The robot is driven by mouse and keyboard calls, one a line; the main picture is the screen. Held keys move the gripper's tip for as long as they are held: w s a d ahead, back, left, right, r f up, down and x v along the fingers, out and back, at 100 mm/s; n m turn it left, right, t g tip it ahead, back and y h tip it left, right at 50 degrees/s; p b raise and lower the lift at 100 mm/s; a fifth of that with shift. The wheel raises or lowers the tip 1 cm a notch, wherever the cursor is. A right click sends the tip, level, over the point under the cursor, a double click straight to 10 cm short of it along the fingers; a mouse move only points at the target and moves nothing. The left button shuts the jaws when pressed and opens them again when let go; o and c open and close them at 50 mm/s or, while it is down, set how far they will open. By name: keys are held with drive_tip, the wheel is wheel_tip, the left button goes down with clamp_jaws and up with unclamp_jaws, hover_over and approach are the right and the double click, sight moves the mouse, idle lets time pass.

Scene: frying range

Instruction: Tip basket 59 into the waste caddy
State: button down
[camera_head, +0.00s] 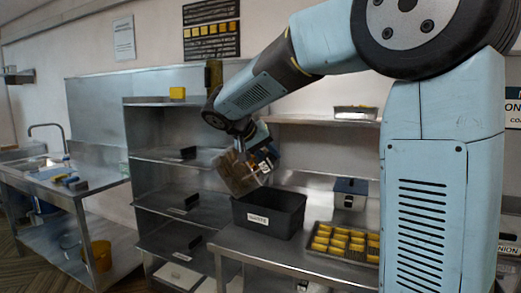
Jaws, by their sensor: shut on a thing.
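My gripper (262,158) is shut on a brownish basket (238,178), and the arm reaches across from the right. The basket hangs tilted in the air at the left of the gripper. Its number cannot be read here and its contents cannot be made out. The dark grey waste caddy (270,225), with a white label on its front, stands on the steel bench below.
A tray of yellow pieces (345,240) lies on the bench right of the caddy. A blue-lidded box (350,193) stands behind it. Steel shelving (180,208) with dark items stands left. A sink bench (70,190) is at far left, with a yellow bucket (98,256) below.

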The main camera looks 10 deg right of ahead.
drive_tip(key=s+d+f+m+t+y, duration=0.2)
drive_tip(key=d+f+y, duration=0.4)
drive_tip(key=f, duration=0.5)
drive_tip(key=shift+s+d+f, duration=0.2)
drive_tip(key=shift+s+d, duration=0.45)
drive_tip(key=shift+d, duration=0.15)
idle(0.4)
